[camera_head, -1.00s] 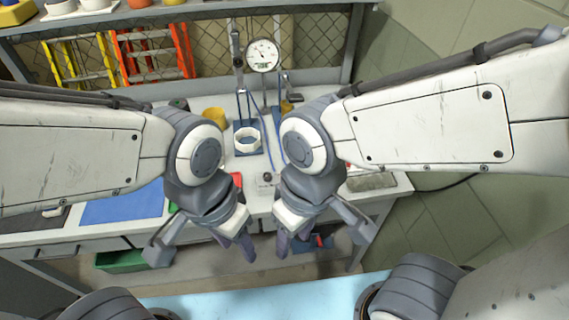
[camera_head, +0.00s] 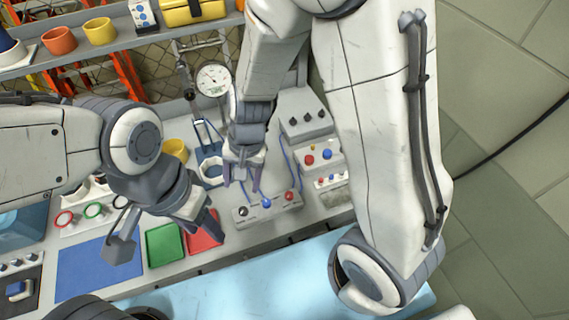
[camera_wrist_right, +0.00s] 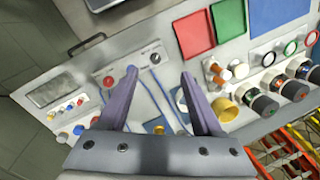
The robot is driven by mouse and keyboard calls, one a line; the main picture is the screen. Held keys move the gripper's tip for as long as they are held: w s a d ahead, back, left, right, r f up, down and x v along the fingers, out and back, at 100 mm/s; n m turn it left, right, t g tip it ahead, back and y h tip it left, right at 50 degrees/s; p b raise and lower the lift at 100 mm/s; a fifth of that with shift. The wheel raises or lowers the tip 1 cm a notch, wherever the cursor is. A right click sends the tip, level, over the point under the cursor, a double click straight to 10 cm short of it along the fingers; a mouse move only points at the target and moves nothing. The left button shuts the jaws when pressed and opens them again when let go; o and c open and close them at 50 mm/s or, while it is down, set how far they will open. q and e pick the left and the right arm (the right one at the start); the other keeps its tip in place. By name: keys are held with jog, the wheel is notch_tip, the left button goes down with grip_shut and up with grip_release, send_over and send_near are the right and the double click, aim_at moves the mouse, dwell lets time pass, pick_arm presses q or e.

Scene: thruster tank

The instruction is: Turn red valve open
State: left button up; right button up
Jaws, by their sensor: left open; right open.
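A red knob (camera_head: 289,196), which looks like the red valve, is at the right end of a grey panel (camera_head: 265,209) that also bears a blue and a black knob. In the right wrist view, the red knob (camera_wrist_right: 108,80) is left of the fingers. My right gripper (camera_head: 243,185) is open and empty, pointing down just behind the panel's left half; it also shows in the right wrist view (camera_wrist_right: 160,75). The blue knob is partly hidden there by a finger. My left gripper (camera_head: 208,222) is open and empty over the red tray, left of the panel.
A box with red and blue knobs (camera_head: 318,157) stands behind and right of the panel. A pressure gauge (camera_head: 213,79) stands at the back. Red (camera_head: 203,238), green (camera_head: 165,245) and blue (camera_head: 98,270) trays lie at the left. A yellow cup (camera_head: 175,150) stands behind them.

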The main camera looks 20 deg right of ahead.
jog(key=w+d+f+m+p, duration=0.3)
jog(key=w+d+m+p, duration=0.1)
jog(key=d+m, duration=0.2)
pick_arm(q)
notch_tip(320, 180, up, 8)
jog(key=p, duration=0.2)
pick_arm(e)
jog(key=m+h, duration=0.2)
jog(key=m, duration=0.4)
send_over(289, 194)
notch_tip(289, 194, down, 7)
notch_tip(289, 194, down, 10)
jog(key=b, duration=0.9)
jog(key=shift+b, duration=0.35)
pick_arm(q)
notch_tip(289, 194, down, 10)
jog(key=shift+r, duration=0.25)
pick_arm(e)
grip_shut()
